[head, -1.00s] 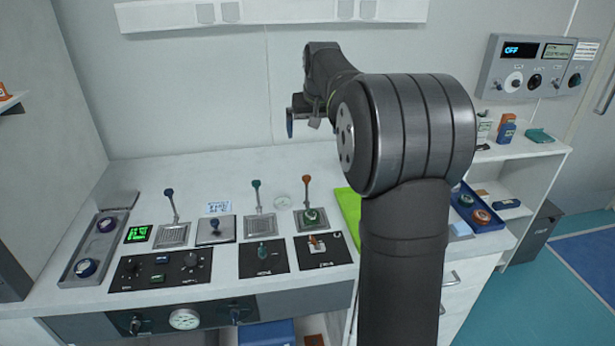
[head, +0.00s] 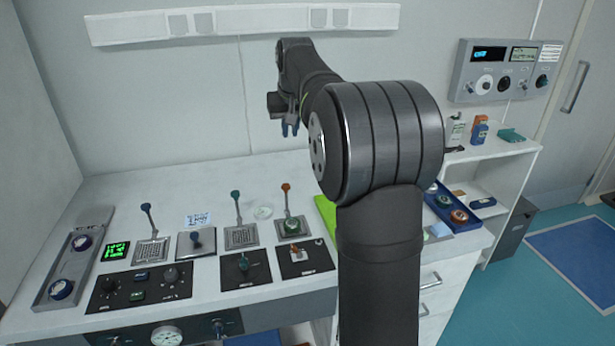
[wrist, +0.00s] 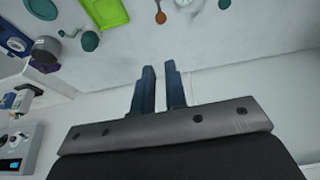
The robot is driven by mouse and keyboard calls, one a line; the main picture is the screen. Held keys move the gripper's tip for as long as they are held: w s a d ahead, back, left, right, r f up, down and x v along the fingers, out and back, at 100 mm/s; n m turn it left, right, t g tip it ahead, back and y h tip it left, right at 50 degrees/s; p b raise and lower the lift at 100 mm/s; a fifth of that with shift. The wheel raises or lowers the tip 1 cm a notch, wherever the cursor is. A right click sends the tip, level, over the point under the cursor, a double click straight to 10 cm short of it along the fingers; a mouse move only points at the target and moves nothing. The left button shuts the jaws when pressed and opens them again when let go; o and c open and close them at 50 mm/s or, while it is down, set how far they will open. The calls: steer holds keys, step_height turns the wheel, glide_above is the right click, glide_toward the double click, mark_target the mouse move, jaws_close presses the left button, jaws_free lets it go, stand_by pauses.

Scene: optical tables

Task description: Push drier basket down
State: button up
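I cannot tell which is the drier basket. My gripper (head: 290,129) is above the back of the bench near the wall, clear of all handles. In the wrist view its two blue fingers (wrist: 160,70) are a little apart with nothing between them. That view also shows an orange handle tip (wrist: 160,17) at the top.
Black control panels (head: 140,287) with knobs line the bench front. A blue tray (head: 446,222) with round parts is further right. A wall strip (head: 250,22) and control box (head: 505,72) are on the wall.

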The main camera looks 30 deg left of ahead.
steer(key=w+a+f+n+g+h, duration=0.1)
steer(key=w+a+f, duration=0.1)
steer(key=f, duration=0.1)
steer(key=w+a+f+n+g+h, duration=0.1)
steer(key=w+a+f, duration=0.2)
steer(key=shift+w+a+f, duration=0.1)
steer(key=shift+a, duration=0.15)
jaws_close()
steer(key=n+g+h, duration=0.2)
glide_toward(285, 185)
steer(key=shift+a, duration=0.15)
steer(key=shift+f, duration=0.1)
steer(key=shift+d+f, duration=0.15)
steer(key=shift+f, duration=1.55)
steer(key=shift+d+f, duration=0.15)
steer(key=shift+f, duration=1.6)
